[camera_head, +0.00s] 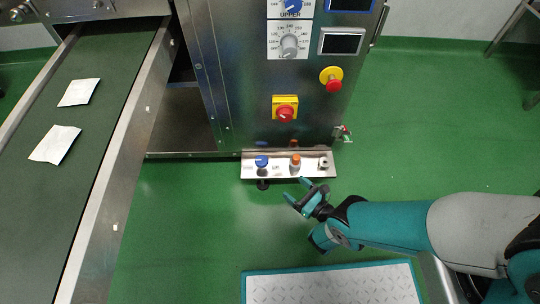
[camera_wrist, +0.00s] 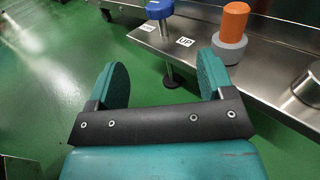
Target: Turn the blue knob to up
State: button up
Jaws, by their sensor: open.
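A blue knob (camera_head: 261,161) stands at the left end of a steel ledge on the machine's front. It also shows at the top of the wrist view (camera_wrist: 160,9), with an "UP" label (camera_wrist: 185,42) to its right; its top is cut off there. Another blue knob (camera_head: 293,5) sits on a dial marked "UPPER" higher on the machine. My gripper (camera_head: 295,188) is open and empty, below and to the right of the ledge knob and apart from it. In the wrist view its two teal fingers (camera_wrist: 163,75) are spread wide.
An orange knob (camera_head: 295,160) and a small metal fitting (camera_head: 323,163) share the ledge (camera_head: 278,175). Two red buttons on yellow bases (camera_head: 285,112) (camera_head: 331,77) are above. A conveyor (camera_head: 85,120) with two white packets is at left.

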aim_at(266, 165)
jog(key=b+x, duration=1.1)
jog(key=x, duration=0.2)
jog(key=shift+a+f+b, duration=0.1)
jog(key=shift+f+b, duration=0.3)
jog(key=b+x, duration=0.2)
jog(key=b, duration=0.1)
jog(key=shift+b, duration=0.4)
jog(key=shift+w+a+r+b, duration=0.35)
jog(key=shift+w+a+b, duration=0.1)
jog(key=shift+b, duration=0.65)
jog(key=c, duration=0.9)
